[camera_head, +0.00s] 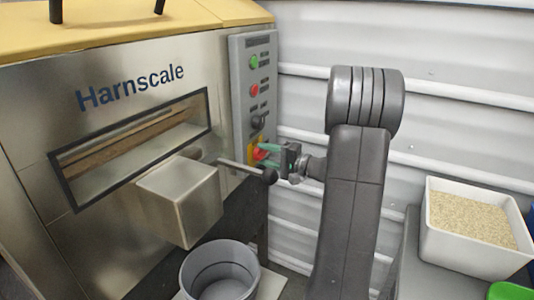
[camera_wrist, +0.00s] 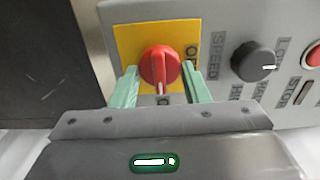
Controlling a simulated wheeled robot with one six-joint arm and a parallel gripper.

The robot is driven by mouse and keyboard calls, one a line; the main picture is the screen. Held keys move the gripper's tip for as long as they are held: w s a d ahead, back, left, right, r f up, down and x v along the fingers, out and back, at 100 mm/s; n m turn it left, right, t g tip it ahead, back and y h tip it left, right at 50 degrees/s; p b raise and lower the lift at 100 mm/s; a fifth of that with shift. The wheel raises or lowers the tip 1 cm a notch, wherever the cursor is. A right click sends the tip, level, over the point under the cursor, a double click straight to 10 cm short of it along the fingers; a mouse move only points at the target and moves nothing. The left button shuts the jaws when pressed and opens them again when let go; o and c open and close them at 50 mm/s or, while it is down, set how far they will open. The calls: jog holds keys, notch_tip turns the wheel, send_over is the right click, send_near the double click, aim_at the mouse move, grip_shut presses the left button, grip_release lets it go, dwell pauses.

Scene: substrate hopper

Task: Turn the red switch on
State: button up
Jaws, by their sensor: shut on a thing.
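The red switch (camera_wrist: 160,65) is a round knob on a yellow plate (camera_wrist: 127,42) on the grey control panel (camera_wrist: 225,22). A white mark on the knob points toward the bottom of the wrist view. In the head view the switch (camera_head: 260,154) is low on the panel, partly hidden by my gripper (camera_head: 279,160). My gripper (camera_wrist: 160,69) faces the panel, with one green finger on each side of the knob, shut on it. The lettering beside the knob is partly covered by the right finger.
A black knob (camera_wrist: 253,61) marked SPEED and a red button (camera_wrist: 313,56) sit right of the switch. In the head view, a dark-ended lever (camera_head: 247,170) juts out close below my gripper. A grey bucket (camera_head: 221,273) stands below; a white bin of grain (camera_head: 476,231) is at right.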

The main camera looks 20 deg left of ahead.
dwell(0.3)
jog(key=o, duration=0.9)
jog(key=shift+o, duration=0.2)
jog(key=s+d+p, duration=0.2)
jog(key=d, duration=1.1)
jog(key=shift+d, duration=0.4)
jog(key=shift+a, duration=0.15)
jog(key=a, duration=0.4)
jog(key=w+a+b, duration=0.1)
jog(key=a, duration=0.4)
jog(key=w+a+b, duration=0.1)
jog(key=a, duration=0.3)
jog(key=shift+a, duration=0.25)
